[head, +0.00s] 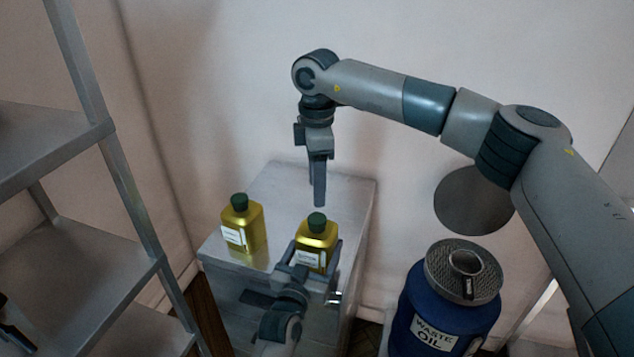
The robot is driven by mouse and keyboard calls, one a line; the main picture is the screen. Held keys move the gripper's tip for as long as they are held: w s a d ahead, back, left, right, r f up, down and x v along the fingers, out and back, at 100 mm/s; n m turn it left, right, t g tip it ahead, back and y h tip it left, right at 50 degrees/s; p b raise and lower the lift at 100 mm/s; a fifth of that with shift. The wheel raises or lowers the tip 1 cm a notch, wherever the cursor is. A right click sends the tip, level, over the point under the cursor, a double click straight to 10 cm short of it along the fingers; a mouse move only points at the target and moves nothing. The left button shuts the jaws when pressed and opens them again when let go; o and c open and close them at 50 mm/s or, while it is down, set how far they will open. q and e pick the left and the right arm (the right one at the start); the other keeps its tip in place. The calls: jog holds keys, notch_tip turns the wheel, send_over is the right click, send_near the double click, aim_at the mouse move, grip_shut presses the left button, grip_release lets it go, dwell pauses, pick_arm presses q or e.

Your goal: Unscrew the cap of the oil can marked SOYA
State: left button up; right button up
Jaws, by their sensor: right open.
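Two yellow oil cans with dark green caps stand upright on a metal cabinet: the left oil can (242,224) and the right oil can (316,235). Each has a white label whose print is too small to read, so I cannot tell which is marked SOYA. My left gripper (312,262) is at the right can from the front, one finger on each side of its body, seemingly shut on it. My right gripper (319,203) is open and empty, pointing down above the right can's cap (316,222), apart from it. Its fingers overlap edge-on.
The metal cabinet (290,187) has free room on top behind the cans. A blue drum marked WASTE OIL (415,300), with a grate and funnel on top, stands at right. A metal shelf rack (75,265) stands at left. A wall is close behind.

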aim_at(317, 218)
jog(key=shift+m, duration=0.3)
jog(key=shift+f, duration=0.1)
jog(key=shift+f, duration=3.9)
jog(key=c, duration=1.1)
